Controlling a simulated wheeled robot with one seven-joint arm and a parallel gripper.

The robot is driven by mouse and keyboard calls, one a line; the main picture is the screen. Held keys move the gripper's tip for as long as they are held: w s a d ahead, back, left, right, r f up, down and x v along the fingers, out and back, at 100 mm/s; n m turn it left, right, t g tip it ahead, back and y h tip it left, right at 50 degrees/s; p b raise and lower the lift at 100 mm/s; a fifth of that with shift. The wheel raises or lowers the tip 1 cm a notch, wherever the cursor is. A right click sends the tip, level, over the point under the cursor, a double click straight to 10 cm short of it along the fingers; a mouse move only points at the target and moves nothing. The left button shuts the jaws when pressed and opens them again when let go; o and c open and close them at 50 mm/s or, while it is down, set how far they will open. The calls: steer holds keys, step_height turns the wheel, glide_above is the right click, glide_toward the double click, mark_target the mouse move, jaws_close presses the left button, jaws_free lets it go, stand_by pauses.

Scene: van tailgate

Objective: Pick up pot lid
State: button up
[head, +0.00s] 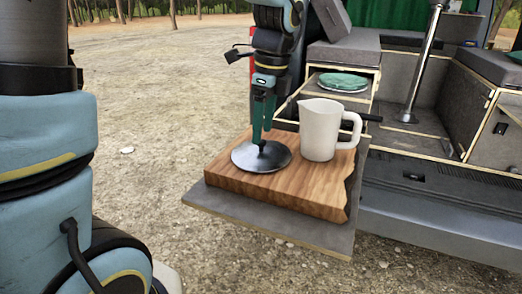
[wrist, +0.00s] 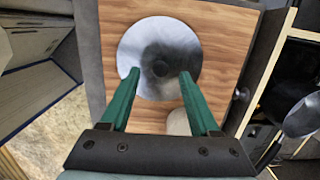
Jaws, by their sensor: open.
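The pot lid (head: 261,157) is a round, shiny metal disc with a dark knob in the middle. It lies flat on the wooden board, near its left edge. In the wrist view the lid (wrist: 158,38) shows beyond my fingers, with its dark knob between the lines of the two fingertips. My gripper (head: 262,138) points down over the lid, its green fingers close to the knob. In the wrist view my gripper (wrist: 160,75) is open, its fingers apart with nothing held between them. The exact height of the fingertips above the lid is hard to tell.
A cream pitcher (head: 320,130) stands on the board (head: 290,197) just right of the lid. The board rests on a grey pull-out shelf (head: 335,240). A green-topped round item (head: 343,80) sits on the van drawer behind. A metal post (head: 425,60) stands at the right.

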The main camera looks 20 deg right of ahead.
mark_target(261, 149)
steer(key=shift+w+a+f, duration=0.1)
steer(key=shift+f, duration=1.2)
jaws_close()
